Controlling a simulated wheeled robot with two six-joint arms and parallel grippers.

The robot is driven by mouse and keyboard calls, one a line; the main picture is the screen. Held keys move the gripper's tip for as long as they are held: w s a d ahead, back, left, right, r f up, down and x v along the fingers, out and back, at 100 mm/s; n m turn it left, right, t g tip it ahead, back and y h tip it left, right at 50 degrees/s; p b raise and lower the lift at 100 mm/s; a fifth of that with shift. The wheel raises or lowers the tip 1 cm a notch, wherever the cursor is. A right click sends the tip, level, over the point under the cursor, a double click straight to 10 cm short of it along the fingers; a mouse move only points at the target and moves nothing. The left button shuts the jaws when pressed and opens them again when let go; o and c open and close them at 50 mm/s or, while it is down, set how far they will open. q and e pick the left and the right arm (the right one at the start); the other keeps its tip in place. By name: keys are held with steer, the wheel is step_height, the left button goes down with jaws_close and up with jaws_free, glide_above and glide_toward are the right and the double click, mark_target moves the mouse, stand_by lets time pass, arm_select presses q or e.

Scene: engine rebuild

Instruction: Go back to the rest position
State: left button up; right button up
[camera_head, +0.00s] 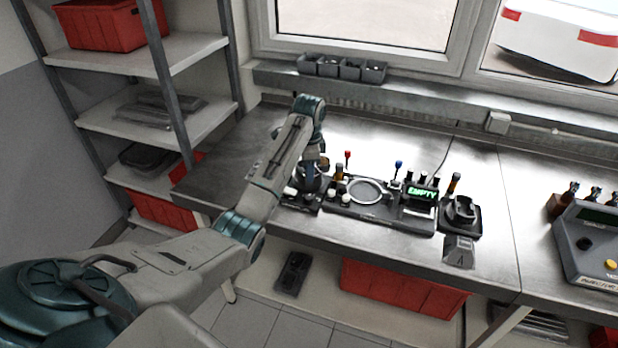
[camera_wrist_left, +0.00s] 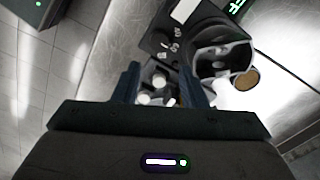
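My left arm (camera_head: 190,260) comes in from the lower left of the head view and reaches over the metal workbench. My left gripper (camera_head: 314,176) points down over the left end of the dark device on the bench, and the arm hides part of that area. In the left wrist view the two fingers of my left gripper (camera_wrist_left: 163,82) stand apart. White-topped parts show between and beyond them, and I see nothing clamped. My right gripper is in neither view.
The bench (camera_head: 225,180) carries a dark device with a round dish (camera_head: 368,191) and a display (camera_head: 421,192) reading "EMPTY". A dark holder (camera_head: 461,212) stands beside it. A grey console (camera_head: 590,245) is at the right, shelves (camera_head: 150,55) at the left. The bench's left end is clear.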

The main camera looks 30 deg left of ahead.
arm_select(q)
steer(key=shift+s+f, duration=0.1)
stand_by(0.4)
